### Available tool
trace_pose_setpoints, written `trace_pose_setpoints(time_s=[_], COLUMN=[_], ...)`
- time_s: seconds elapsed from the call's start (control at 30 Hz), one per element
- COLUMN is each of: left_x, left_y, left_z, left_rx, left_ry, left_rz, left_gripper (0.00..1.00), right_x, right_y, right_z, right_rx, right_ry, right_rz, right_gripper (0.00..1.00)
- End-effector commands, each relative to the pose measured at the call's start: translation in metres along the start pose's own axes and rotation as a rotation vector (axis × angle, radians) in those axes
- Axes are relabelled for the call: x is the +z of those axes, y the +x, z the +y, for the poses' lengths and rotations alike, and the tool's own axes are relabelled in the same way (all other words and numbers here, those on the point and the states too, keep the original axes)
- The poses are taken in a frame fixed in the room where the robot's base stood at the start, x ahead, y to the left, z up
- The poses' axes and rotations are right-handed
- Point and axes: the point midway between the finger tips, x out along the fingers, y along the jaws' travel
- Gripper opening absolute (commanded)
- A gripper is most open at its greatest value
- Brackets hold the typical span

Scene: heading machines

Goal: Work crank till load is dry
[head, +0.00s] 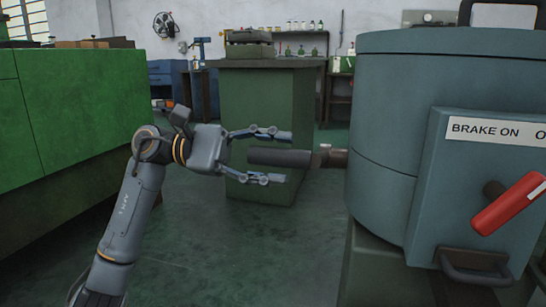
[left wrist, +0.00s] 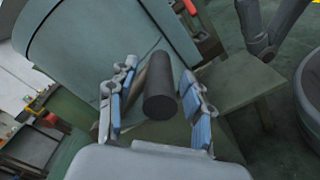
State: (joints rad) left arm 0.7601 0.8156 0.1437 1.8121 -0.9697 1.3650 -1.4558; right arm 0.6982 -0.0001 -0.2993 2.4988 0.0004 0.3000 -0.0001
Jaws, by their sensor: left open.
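A large grey-green drum machine (head: 385,110) stands on the right in the head view. A dark cylindrical crank handle (head: 270,157) sticks out from its left side on a short brownish crank arm (head: 333,157). My left gripper (head: 288,157) is open, with one finger above the handle and one below it. In the left wrist view the handle (left wrist: 160,88) lies between the two blue-padded fingers, with gaps showing on both sides. The red brake lever (head: 508,204) is on the machine's front box under a "BRAKE ON" label (head: 485,128). My right gripper is not seen.
A green cabinet (head: 70,110) runs along the left. A green pedestal (head: 262,125) stands behind my left gripper. A grey handle (head: 474,268) juts from the machine's front. Green floor (head: 240,250) is clear between the cabinet and the machine.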

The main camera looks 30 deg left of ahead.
Motion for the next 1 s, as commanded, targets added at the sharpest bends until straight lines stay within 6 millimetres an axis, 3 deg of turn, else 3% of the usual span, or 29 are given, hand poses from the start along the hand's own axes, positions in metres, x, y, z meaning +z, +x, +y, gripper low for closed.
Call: trace_pose_setpoints(time_s=[0.17,0.6,0.8,1.0], left_x=[-0.001,-0.001,-0.001,0.0], left_y=[-0.019,-0.105,-0.119,-0.12], left_z=[0.0,0.0,0.0,0.0], left_rx=[0.002,0.001,0.0,0.0], left_ry=[-0.004,-0.003,-0.002,-0.001], left_rz=[0.003,0.002,0.001,0.001], left_gripper=[0.5,0.5,0.5,0.5], right_x=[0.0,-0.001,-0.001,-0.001], right_y=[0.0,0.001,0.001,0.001], right_z=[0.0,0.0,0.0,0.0], right_rx=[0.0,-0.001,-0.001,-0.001], right_ry=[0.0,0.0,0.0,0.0], right_rz=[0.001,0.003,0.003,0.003], right_gripper=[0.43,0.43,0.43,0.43])
